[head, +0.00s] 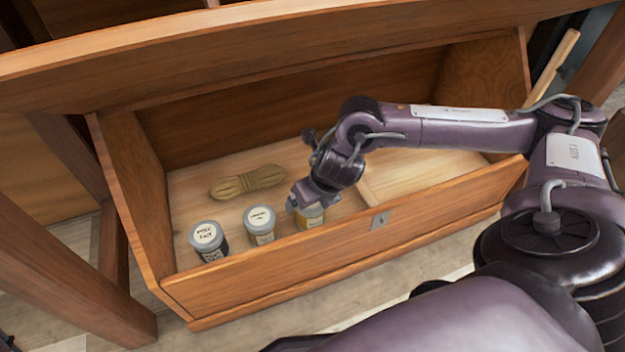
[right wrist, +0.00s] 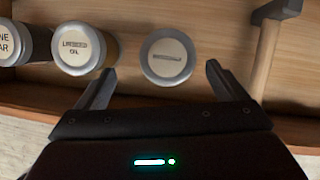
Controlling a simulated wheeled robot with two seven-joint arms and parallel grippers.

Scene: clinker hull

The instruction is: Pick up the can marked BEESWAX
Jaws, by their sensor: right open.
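Three lidded cans stand in a row along the front wall inside a wooden box. The rightmost can (head: 311,222) has a grey lid and a yellowish body; in the right wrist view its lid (right wrist: 168,57) bears one word too blurred to read surely. My right gripper (head: 303,196) is over this can and hides part of it. In the right wrist view the open fingers (right wrist: 160,72) are on either side of the lid, with gaps. The middle can (head: 261,224) is marked LINSEED OIL (right wrist: 84,48). The left can (head: 208,240) is dark and appears marked PINE TAR. My left gripper is out of view.
A coil of tan rope (head: 247,181) lies behind the cans. A low wooden divider (head: 366,193) is to the right. The floor of the right compartment is bare.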

